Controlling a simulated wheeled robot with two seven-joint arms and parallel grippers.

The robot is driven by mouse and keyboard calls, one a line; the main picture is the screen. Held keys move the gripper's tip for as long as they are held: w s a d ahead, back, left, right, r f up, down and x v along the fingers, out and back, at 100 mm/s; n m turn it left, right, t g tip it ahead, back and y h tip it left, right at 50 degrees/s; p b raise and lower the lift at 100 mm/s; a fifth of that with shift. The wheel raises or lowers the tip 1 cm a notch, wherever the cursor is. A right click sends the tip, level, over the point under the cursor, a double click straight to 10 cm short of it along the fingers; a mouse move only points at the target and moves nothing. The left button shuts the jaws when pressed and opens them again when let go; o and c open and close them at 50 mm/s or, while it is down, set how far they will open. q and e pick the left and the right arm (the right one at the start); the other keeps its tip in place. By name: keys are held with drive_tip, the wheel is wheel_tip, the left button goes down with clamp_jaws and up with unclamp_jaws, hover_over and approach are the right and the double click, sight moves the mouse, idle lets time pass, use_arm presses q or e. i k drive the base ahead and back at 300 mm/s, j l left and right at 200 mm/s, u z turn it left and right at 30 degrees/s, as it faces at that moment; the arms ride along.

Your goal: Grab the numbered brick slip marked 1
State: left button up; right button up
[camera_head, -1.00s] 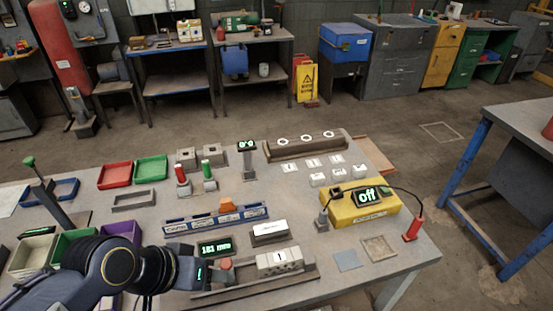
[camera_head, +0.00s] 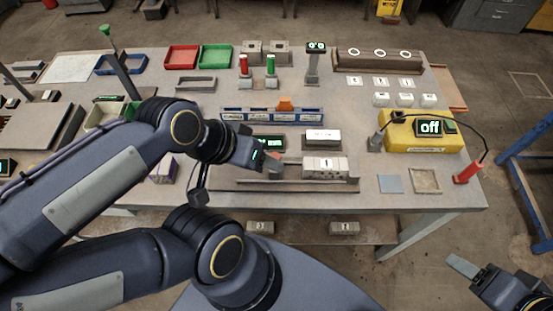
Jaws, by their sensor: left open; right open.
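My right gripper (camera_head: 480,277) is open and empty at the lower right, off the table.
A yellow box (camera_head: 405,135) reading "off" has a cable to a red-handled tool (camera_head: 467,172). A blue rack (camera_head: 235,115) and a white-topped block (camera_head: 322,136) stand behind the holder. Two labelled bricks (camera_head: 344,228) sit on a lower shelf.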

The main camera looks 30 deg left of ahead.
sight(316, 168)
drive_tip(key=k+j+u, duration=0.1)
drive_tip(key=j+u, duration=0.2)
drive_tip(key=k+j+u, duration=0.1)
drive_tip(key=j+u, duration=0.2)
drive_tip(key=k+j+u, duration=0.1)
drive_tip(key=j+u, duration=0.2)
